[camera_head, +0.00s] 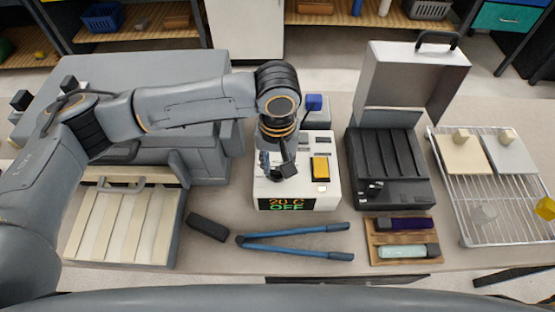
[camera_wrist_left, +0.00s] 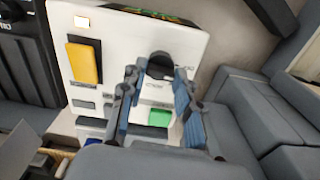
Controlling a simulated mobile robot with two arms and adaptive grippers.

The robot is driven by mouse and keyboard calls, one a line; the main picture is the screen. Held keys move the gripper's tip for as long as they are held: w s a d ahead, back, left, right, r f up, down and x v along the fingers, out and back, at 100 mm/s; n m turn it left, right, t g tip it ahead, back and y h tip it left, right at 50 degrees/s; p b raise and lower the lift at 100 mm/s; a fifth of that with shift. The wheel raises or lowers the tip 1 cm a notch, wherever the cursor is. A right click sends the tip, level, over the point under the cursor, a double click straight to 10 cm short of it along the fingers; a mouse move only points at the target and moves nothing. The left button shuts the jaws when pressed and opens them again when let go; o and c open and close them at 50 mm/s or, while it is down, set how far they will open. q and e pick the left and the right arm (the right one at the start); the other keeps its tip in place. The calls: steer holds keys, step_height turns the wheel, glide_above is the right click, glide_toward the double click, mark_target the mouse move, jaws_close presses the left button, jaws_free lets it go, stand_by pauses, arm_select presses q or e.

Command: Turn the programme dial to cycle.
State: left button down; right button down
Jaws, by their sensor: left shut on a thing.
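The white control box (camera_head: 298,188) stands on the table in the middle of the head view. Its display (camera_head: 286,204) reads "20 C" and "OFF". The programme dial (camera_wrist_left: 160,64) is a round black knob on the box's face in the left wrist view, with small printed labels around it. My left gripper (camera_head: 278,166) reaches down over the box. In the wrist view its two fingers (camera_wrist_left: 158,80) sit on either side of the dial, shut on it. The dial's pointer setting cannot be read. My right gripper is not in view.
A yellow button (camera_head: 321,169) is on the box's right side; a green button (camera_wrist_left: 159,117) shows in the wrist view. A black-and-grey case (camera_head: 384,150) stands open to the right. A wire rack (camera_head: 480,215) is far right.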

arm_select(q)
steer(key=m+p, duration=0.5)
steer(key=shift+r, duration=0.2)
steer(key=m+p, duration=0.3)
steer(key=shift+m, duration=0.3)
steer(key=m+p, duration=0.1)
steer(key=m, duration=0.1)
steer(key=shift+f+m+p, duration=0.1)
steer(key=shift+m+p, duration=0.2)
steer(key=shift+m, duration=0.1)
steer(key=m+p, duration=0.1)
steer(key=m, duration=0.1)
steer(key=shift+m, duration=0.3)
steer(key=m+p, duration=0.1)
steer(key=m, duration=0.2)
steer(key=shift+m, duration=0.3)
steer(key=m+p, duration=0.1)
steer(key=m, duration=0.2)
steer(key=shift+f+m, duration=0.1)
steer(key=shift+m, duration=1.7)
steer(key=shift+p, duration=0.3)
